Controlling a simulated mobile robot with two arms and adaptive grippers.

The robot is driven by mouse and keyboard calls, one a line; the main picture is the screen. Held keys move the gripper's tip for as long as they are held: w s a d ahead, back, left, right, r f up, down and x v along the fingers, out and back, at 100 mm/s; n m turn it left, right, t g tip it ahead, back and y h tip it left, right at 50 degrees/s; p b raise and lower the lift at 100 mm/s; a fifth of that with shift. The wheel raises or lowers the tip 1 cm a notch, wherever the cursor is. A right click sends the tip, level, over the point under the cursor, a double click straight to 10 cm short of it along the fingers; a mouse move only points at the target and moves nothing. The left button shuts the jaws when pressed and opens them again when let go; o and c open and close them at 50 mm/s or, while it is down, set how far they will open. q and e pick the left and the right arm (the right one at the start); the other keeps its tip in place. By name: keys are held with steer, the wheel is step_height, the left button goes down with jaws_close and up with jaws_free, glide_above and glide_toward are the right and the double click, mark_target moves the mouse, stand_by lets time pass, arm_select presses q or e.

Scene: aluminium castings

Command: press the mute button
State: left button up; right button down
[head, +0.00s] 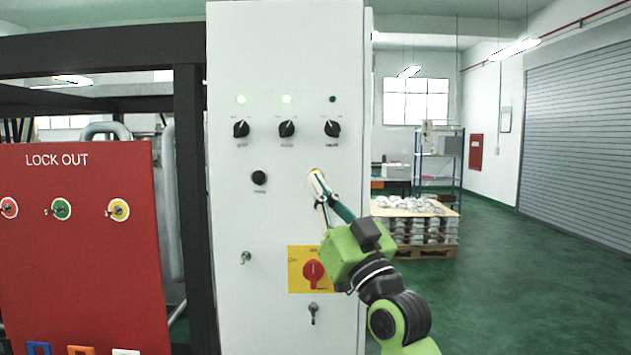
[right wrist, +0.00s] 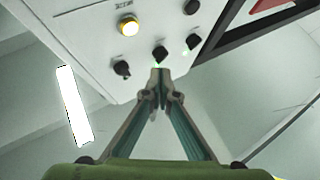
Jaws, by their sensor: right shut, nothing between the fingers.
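A yellow-lit round button (right wrist: 128,27) shows on the white panel in the right wrist view, beside a label too small and turned to read surely. In the head view, my right gripper seems to cover its spot. A black round button (head: 259,177) sits left of the gripper in the head view, and also shows in the right wrist view (right wrist: 192,6). My right gripper (head: 317,181) is shut and empty, its tips close in front of the panel; I cannot tell whether they touch it. It also shows in the right wrist view (right wrist: 161,88). My left gripper is out of view.
The white cabinet (head: 230,60) has three black knobs (head: 287,129) below indicator lights, and a red rotary switch (head: 313,271) on a yellow plate beneath my gripper. A red lock-out board (head: 80,250) stands left. A pallet of castings (head: 420,225) stands behind right. The green floor at right is clear.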

steer(key=w+b, duration=0.2)
steer(key=w, duration=0.4)
steer(key=shift+w, duration=0.2)
steer(key=shift+w, duration=0.1)
stand_by(1.2)
steer(key=shift+w, duration=0.35)
steer(key=shift+w+b, duration=0.4)
stand_by(0.6)
steer(key=shift+s, duration=0.2)
steer(key=shift+s+p, duration=0.3)
steer(key=shift+s, duration=0.35)
